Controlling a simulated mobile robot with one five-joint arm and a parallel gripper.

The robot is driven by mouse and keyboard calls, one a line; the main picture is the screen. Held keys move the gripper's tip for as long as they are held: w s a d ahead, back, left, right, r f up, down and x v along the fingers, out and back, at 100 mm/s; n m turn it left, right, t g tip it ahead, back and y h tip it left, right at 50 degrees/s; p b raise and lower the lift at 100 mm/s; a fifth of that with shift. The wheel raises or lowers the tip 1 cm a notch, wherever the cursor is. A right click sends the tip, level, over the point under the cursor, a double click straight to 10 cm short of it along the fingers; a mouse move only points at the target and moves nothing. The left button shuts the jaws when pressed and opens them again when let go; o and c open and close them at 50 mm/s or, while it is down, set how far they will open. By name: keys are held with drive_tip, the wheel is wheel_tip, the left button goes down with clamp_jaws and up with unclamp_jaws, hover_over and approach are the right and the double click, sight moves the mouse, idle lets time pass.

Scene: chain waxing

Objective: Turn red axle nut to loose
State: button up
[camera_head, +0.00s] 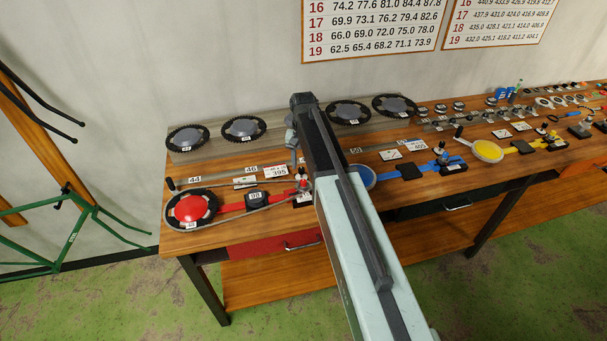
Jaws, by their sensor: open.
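The red station is at the left front of the workbench. It has a red-centred chainring (190,208), a chain looping to the right, and a red bar (231,207) with a dark block (256,199) marked 98. At its right end is a small red and pale fitting (303,182) beside my arm, where the red axle nut seems to be. The nut is too small to make out clearly, and so is its turned position. My gripper (293,152) hangs from the arm's far end, above and slightly left of this fitting. It is open and seems empty; its fingertips are barely visible.
My arm crosses the middle of the bench (350,142) and hides part of it. The blue station (440,166) and yellow station (525,146) lie to the right. Several chainrings rest along the back. A green frame (70,240) stands left. Number charts (372,28) hang on the wall.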

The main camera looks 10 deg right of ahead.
sight(303, 181)
wheel_tip(303, 181, down, 8)
drive_tip(key=b, duration=0.8)
drive_tip(key=shift+f, duration=0.1)
clamp_jaws()
